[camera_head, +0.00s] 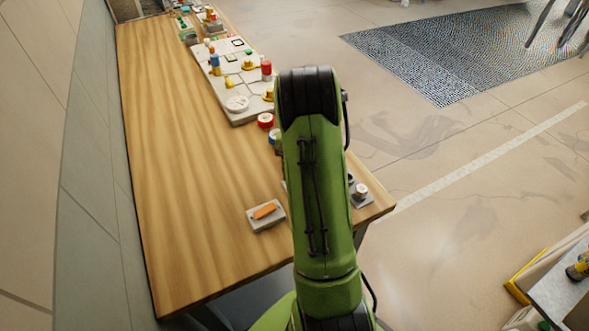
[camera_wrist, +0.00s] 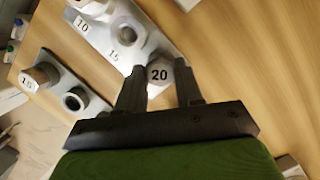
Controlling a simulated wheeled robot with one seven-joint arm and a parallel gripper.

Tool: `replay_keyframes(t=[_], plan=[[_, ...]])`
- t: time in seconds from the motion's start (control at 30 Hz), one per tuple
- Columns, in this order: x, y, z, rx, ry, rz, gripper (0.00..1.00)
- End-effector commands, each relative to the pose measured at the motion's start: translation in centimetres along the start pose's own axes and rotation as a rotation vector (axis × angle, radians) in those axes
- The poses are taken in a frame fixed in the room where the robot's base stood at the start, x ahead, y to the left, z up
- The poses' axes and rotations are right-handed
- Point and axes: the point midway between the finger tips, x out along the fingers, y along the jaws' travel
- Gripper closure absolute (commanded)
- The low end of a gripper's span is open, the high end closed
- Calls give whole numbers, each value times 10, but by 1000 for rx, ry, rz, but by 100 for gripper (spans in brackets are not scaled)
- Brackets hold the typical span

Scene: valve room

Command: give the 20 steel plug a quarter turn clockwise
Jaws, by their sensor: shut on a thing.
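The 20 steel plug (camera_wrist: 158,74) shows its grey face with a black "20" in the wrist view. It sits at the near end of a pale plate (camera_wrist: 152,33) marked 10 and 15. My gripper (camera_wrist: 161,80) has one dark finger on each side of the plug and is shut on it. The plug's lower part is hidden. In the head view my green arm covers the gripper and the plug.
Beside the plate, a second block (camera_wrist: 58,62) carries a plug marked 15 (camera_wrist: 30,82) and an open round socket (camera_wrist: 74,101). In the head view, a grey tray (camera_head: 281,221) with an orange block lies on the wooden table (camera_head: 180,180). Bare wood spreads to the left.

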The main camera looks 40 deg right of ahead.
Motion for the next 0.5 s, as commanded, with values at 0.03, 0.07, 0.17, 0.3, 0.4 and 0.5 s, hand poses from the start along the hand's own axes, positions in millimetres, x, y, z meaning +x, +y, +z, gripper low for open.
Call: replay_keyframes(t=[0.03, 0.07, 0.17, 0.3, 0.4, 0.5], plan=[[0, 0, 0, 0, 0, 0, 100], [0, 0, 0, 0, 0, 0, 100], [0, 0, 0, 1, 0, -1, 100], [-1, 0, 0, 37, 1, -12, 100], [-1, 1, 0, 75, 0, -22, 100], [-1, 1, 0, 115, 0, -33, 100]])
